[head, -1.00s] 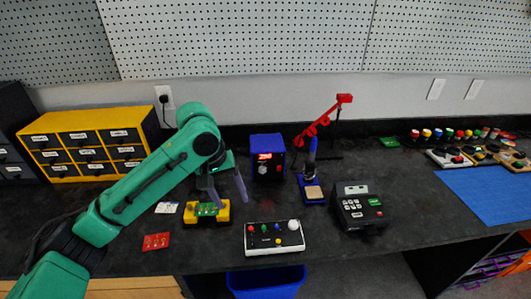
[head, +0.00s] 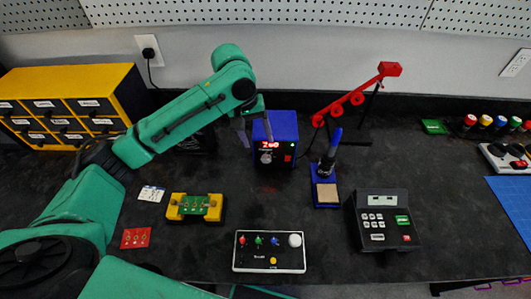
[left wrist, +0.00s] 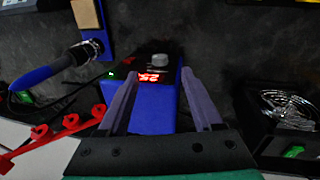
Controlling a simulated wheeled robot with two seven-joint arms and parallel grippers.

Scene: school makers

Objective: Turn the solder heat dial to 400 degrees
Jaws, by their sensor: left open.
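The blue solder station (head: 284,125) stands at the back middle of the bench, with a red lit display (head: 270,145) whose digits I cannot read surely. Its grey heat dial (head: 266,157) is on the front, below the display. My right gripper is out of view.
The soldering iron in its stand (head: 327,190) and a red jointed arm (head: 355,98) are to the right. A yellow board holder (head: 176,212), a white control box (head: 245,262) and a black keypad device (head: 382,248) lie in front. A dark fan box (left wrist: 285,140) is close beside the gripper.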

